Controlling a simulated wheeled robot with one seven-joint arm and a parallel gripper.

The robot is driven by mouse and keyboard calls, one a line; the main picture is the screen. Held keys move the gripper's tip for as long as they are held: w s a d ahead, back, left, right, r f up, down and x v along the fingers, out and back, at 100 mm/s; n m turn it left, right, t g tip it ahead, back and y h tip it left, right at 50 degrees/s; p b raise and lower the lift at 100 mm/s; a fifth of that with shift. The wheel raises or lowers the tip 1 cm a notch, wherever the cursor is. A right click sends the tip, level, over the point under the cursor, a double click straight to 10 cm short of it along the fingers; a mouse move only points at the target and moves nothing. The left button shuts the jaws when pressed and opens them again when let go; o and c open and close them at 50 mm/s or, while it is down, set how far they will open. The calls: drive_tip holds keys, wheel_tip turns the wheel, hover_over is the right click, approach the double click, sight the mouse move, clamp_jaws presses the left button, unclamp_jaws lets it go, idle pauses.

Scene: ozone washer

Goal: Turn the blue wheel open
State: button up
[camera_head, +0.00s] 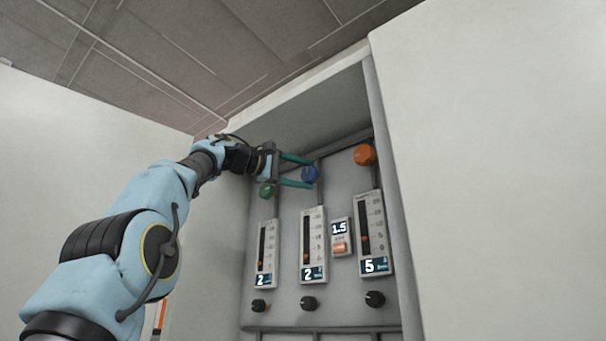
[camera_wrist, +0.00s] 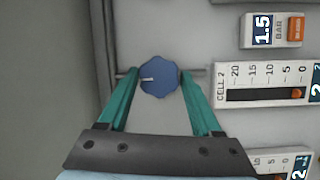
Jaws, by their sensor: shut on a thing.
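The blue wheel (camera_head: 310,174) is a scalloped knob on a pipe in the upper part of the grey panel, between a green wheel (camera_head: 267,189) and an orange wheel (camera_head: 364,154). In the wrist view the blue wheel (camera_wrist: 160,76) shows a short white mark pointing left. My gripper (camera_head: 306,174) reaches in from the left, with its teal fingers on either side of the blue wheel. In the wrist view my gripper (camera_wrist: 158,75) has its fingertips at the wheel's two side edges, shut on it.
Below the wheels are several gauges, one of them a middle gauge (camera_head: 313,245) reading 2, and black knobs (camera_head: 308,303). A small 1.5 display (camera_head: 340,229) sits to the right. The recess's right wall (camera_head: 392,200) and its ceiling bound the panel.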

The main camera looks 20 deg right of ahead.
drive_tip(key=shift+f, duration=0.15)
drive_tip(key=o, duration=1.4)
drive_tip(key=a+b, duration=0.1)
drive_tip(key=a, duration=0.2)
drive_tip(key=s+a+b, duration=0.1)
drive_tip(key=a, duration=0.3)
drive_tip(key=a+b, duration=0.1)
drive_tip(key=a, duration=0.2)
drive_tip(key=shift+s+a+f, duration=0.15)
drive_tip(key=shift+s+a, duration=0.05)
drive_tip(key=shift+a, duration=0.15)
